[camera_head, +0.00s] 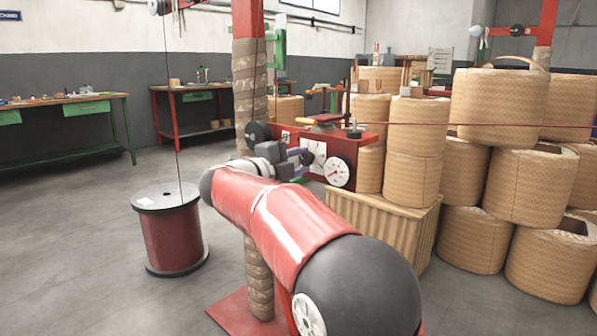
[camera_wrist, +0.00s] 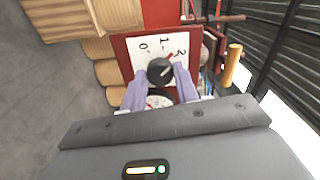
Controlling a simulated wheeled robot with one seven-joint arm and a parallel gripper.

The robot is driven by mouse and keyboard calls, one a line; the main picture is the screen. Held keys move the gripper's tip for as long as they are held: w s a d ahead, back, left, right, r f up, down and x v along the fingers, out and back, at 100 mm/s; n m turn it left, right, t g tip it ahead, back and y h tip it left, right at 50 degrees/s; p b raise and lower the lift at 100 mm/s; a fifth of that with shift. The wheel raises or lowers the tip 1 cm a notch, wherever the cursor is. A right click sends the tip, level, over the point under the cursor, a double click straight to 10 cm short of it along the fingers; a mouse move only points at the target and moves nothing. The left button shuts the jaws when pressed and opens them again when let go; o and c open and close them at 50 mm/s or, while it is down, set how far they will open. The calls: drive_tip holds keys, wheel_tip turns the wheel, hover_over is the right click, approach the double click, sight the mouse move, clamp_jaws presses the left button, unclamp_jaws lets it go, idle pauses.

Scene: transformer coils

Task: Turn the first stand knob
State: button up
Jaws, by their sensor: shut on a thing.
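The stand knob (camera_wrist: 160,70) is a black round knob with a light line across its face, on a white plate (camera_wrist: 143,45) marked 0, 1 and 2 in the wrist view. A short red mark shows at its edge, towards the 1 and 2. The plate sits on the red box of the stand (camera_head: 348,151). My gripper (camera_head: 303,158) is in front of this box in the head view. In the wrist view its lavender fingers (camera_wrist: 158,82) are shut on the knob from both sides. In the head view the fingers largely cover the knob.
A round white gauge (camera_head: 338,173) is beside the plate on the box. A rope-wrapped post (camera_head: 250,85) and a red wire spool (camera_head: 172,230) stand to the left. Several woven coils (camera_head: 497,97) are stacked at the right.

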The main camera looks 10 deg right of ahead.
drive_tip(key=m+b, duration=0.1)
drive_tip(key=m, duration=0.1)
drive_tip(key=m+b, duration=0.2)
drive_tip(key=m, duration=0.1)
drive_tip(key=shift+f+m, duration=0.2)
drive_tip(key=shift+m, duration=0.1)
drive_tip(key=m+b, duration=0.1)
drive_tip(key=m, duration=0.4)
drive_tip(key=shift+r, duration=0.1)
drive_tip(key=m, duration=0.6)
drive_tip(key=shift+m, duration=0.3)
drive_tip(key=m, duration=0.6)
drive_tip(key=o, duration=1)
drive_tip(key=shift+a, duration=0.1)
